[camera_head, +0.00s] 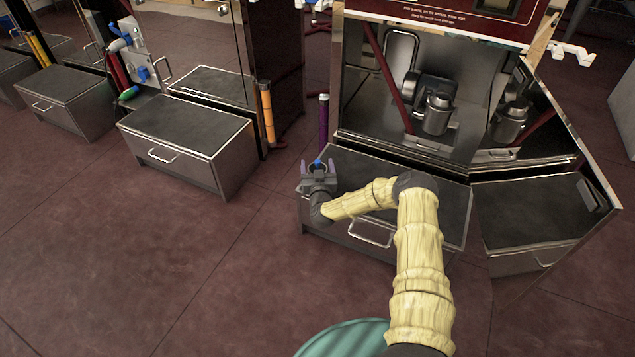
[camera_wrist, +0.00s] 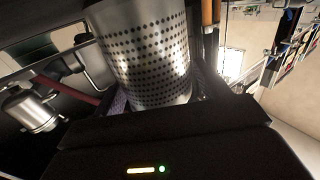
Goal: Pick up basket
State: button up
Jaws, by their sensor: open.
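A perforated metal cylinder, which looks like the basket (camera_wrist: 148,52), fills the upper middle of the wrist view. It is close in front of my gripper, and its top is cut off by the frame edge. My gripper (camera_head: 318,167) is open, with its purple fingers apart, over the left part of the low cabinet in the head view. In the wrist view its fingers show partly at either side of the cylinder's lower end. I cannot tell whether they touch it. I cannot make out the perforated cylinder clearly in the head view.
The low cabinet (camera_head: 440,200) with a handle stands below my arm. A mirrored alcove behind it holds a metal canister (camera_head: 437,114). A purple upright tube (camera_head: 323,120) stands just behind my gripper. More drawer cabinets (camera_head: 190,130) stand left. The floor (camera_head: 150,240) at left front is clear.

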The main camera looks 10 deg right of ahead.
jog(key=shift+w, duration=0.3)
jog(key=c, duration=1.1)
jog(key=shift+o, duration=0.2)
notch_tip(320, 180, up, 10)
jog(key=p, duration=0.5)
